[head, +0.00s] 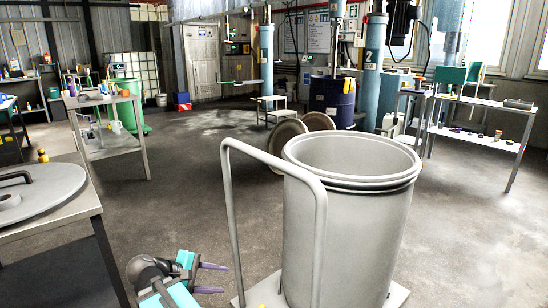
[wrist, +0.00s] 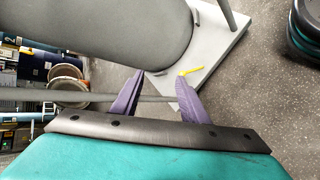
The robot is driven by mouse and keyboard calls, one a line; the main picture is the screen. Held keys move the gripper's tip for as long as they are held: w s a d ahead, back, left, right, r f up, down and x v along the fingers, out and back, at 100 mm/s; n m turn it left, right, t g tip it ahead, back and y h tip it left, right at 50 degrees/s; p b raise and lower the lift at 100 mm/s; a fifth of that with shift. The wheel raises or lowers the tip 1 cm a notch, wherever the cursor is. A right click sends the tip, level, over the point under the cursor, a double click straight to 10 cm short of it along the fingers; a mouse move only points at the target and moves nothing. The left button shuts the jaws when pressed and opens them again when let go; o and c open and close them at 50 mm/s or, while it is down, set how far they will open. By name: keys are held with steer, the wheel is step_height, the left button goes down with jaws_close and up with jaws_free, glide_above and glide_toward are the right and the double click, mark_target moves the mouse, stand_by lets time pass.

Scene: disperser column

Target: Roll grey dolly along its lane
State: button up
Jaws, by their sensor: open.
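The grey dolly has a low flat deck (head: 400,296) and a tall bent-tube handle (head: 227,190). A large open grey tub (head: 345,240) stands upright on the deck. My gripper (head: 225,279) is low, just left of the handle's near post, with its two purple fingers apart and pointing toward it. In the wrist view, my gripper (wrist: 160,76) is open, and a grey handle tube (wrist: 60,96) runs across the finger area. I cannot tell whether it lies between the fingers or beyond them. The deck (wrist: 218,60) carries a yellow mark (wrist: 192,69).
A bench with a grey lid (head: 45,190) stands close on the left. A side table (head: 115,145) is behind it. Two round lids (head: 290,145) and a dark blue drum (head: 333,98) stand behind the tub. Shelving (head: 480,130) is at right. Bare floor (head: 195,170) lies left of the handle.

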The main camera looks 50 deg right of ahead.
steer(key=s+a+f+y, duration=0.2)
steer(key=s+a+f, duration=0.3)
steer(key=f, duration=0.7)
steer(key=s+a+f+g+y, duration=0.1)
steer(key=s+a+f+y, duration=0.15)
steer(key=a+f, duration=0.65)
steer(key=s+a+f+y, duration=0.3)
steer(key=a+f, duration=0.1)
steer(key=f, duration=1)
steer(key=s+a+f+m+g+y, duration=0.1)
steer(key=s+a+f+m+y, duration=0.1)
steer(key=s+a+f, duration=0.6)
steer(key=s+f, duration=0.2)
steer(key=s, duration=0.1)
steer(key=shift+a+g+y, duration=0.15)
steer(key=shift+g+y, duration=0.15)
steer(key=shift+y, duration=0.05)
steer(key=shift+r, duration=0.1)
steer(key=shift+c, duration=0.4)
